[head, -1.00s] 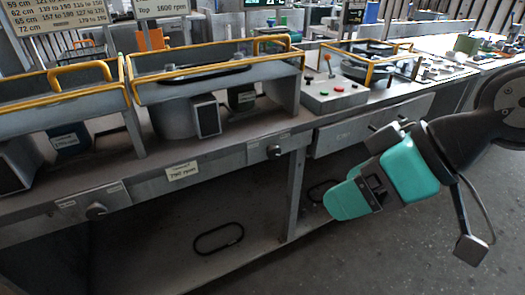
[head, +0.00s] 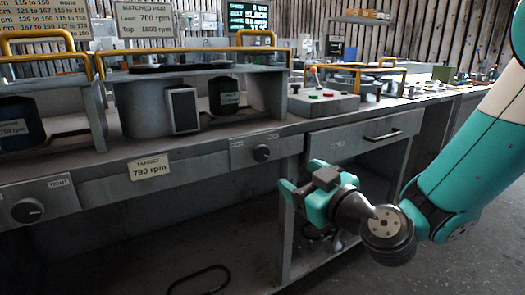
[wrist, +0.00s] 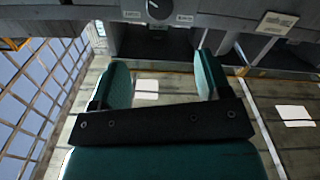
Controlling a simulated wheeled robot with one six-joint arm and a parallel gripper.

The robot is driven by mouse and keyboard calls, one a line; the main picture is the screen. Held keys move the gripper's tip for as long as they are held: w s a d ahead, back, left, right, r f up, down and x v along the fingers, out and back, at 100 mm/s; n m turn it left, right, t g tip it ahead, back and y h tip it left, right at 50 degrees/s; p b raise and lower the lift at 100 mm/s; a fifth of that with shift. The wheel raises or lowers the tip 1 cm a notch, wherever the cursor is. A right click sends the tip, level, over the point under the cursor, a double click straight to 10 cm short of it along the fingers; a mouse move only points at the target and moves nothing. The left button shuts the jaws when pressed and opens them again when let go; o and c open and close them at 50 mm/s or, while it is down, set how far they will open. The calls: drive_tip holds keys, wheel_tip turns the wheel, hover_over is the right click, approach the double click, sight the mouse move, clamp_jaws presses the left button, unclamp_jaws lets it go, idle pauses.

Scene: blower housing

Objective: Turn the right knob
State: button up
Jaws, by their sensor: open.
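The right knob (head: 262,153) is a dark round knob on the grey front rail of the bench, left of the drawer. It also shows at the top edge of the wrist view (wrist: 158,9), between two small labels and partly cut off. My gripper (head: 297,180) is teal, open and empty, in front of the bench, a little right of and below the right knob. In the wrist view its two fingers (wrist: 162,80) stand wide apart with the knob beyond them, not between them. The left knob (head: 28,210) sits far left on the same rail.
A sign reading 790 rpm (head: 150,169) hangs between the knobs. A closed drawer (head: 360,138) with a handle is right of the right knob. A yellow-railed blower housing (head: 190,52) stands above. A dark loop (head: 200,280) lies on the lower shelf.

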sight(263, 153)
drive_tip(key=p+x, duration=0.6)
drive_tip(key=p, duration=0.1)
drive_tip(key=p+x, duration=0.7)
drive_tip(key=shift+w+a+r, duration=0.1)
drive_tip(key=shift+a+r, duration=0.1)
drive_tip(key=shift+r, duration=0.05)
drive_tip(key=shift+w+a+f+p, duration=0.25)
drive_tip(key=shift+w+a+p, duration=0.15)
drive_tip(key=shift+w, duration=0.25)
drive_tip(key=c, duration=0.9)
